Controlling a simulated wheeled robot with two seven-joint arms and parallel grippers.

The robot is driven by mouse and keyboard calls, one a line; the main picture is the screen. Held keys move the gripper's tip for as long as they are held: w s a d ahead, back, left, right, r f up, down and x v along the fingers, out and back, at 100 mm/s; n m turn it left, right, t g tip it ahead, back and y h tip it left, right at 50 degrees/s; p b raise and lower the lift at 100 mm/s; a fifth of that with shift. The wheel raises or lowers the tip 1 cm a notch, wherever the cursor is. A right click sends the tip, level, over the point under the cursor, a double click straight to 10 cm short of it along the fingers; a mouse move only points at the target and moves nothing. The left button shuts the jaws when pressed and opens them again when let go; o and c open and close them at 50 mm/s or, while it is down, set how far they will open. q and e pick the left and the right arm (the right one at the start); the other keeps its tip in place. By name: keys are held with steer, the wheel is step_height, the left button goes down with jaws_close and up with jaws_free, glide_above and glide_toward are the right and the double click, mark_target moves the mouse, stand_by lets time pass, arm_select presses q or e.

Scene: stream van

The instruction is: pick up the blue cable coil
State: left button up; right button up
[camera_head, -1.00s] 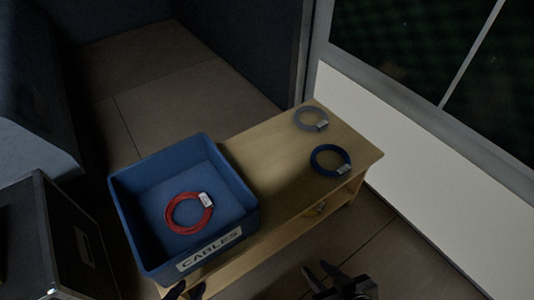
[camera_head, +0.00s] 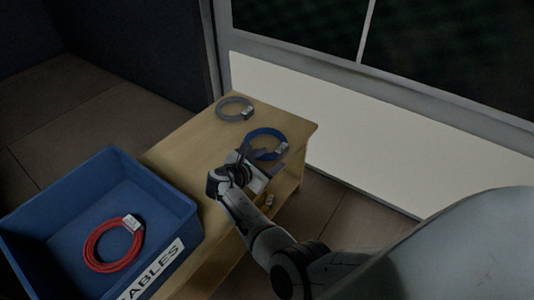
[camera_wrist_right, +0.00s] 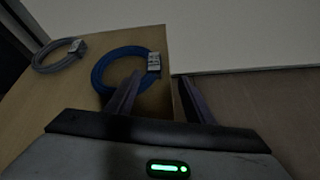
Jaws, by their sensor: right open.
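The blue cable coil (camera_head: 268,142) lies flat on the wooden bench, near its right end, with a white tag on its right side. In the right wrist view the blue coil (camera_wrist_right: 108,68) is just beyond the fingers, its tag at its right edge. My right gripper (camera_head: 262,162) is open and empty at the near side of the coil. In the wrist view its fingers (camera_wrist_right: 160,92) are spread, the left one close to the coil's near right part and the right one past the bench edge. I cannot tell whether a finger touches the coil. My left gripper is not in view.
A grey cable coil (camera_head: 234,108) lies behind the blue one on the bench (camera_head: 185,140). A blue bin (camera_head: 180,197) labelled for cables stands at the left with a red coil (camera_head: 90,245) inside. A white wall panel (camera_head: 350,130) runs behind the bench.

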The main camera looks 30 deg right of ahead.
mark_target(282, 147)
steer(key=shift+w+a+r+n+h+b, duration=0.15)
steer(key=shift+w+a+r+n+h, duration=0.1)
steer(key=shift+a+n, duration=0.25)
steer(key=shift+w+a+r+n+h+b, duration=0.15)
steer(key=shift+w+a+r+n, duration=0.15)
steer(key=shift+n, duration=0.3)
steer(key=shift+w+d, duration=0.1)
steer(key=shift+d, duration=0.15)
steer(key=b+x, duration=0.2)
steer(key=x, duration=0.2)
steer(key=b+x, duration=0.1)
steer(key=x, duration=0.1)
steer(key=b+x, duration=0.2)
steer(key=shift+d+f, duration=0.1)
steer(key=shift+f, duration=0.25)
steer(key=shift+w+d, duration=0.15)
steer(key=shift+d, duration=0.25)
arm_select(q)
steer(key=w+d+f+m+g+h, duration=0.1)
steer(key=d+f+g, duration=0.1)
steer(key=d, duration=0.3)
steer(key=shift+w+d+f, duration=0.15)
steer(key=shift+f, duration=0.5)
arm_select(e)
jaws_close()
steer(key=shift+r, duration=0.1)
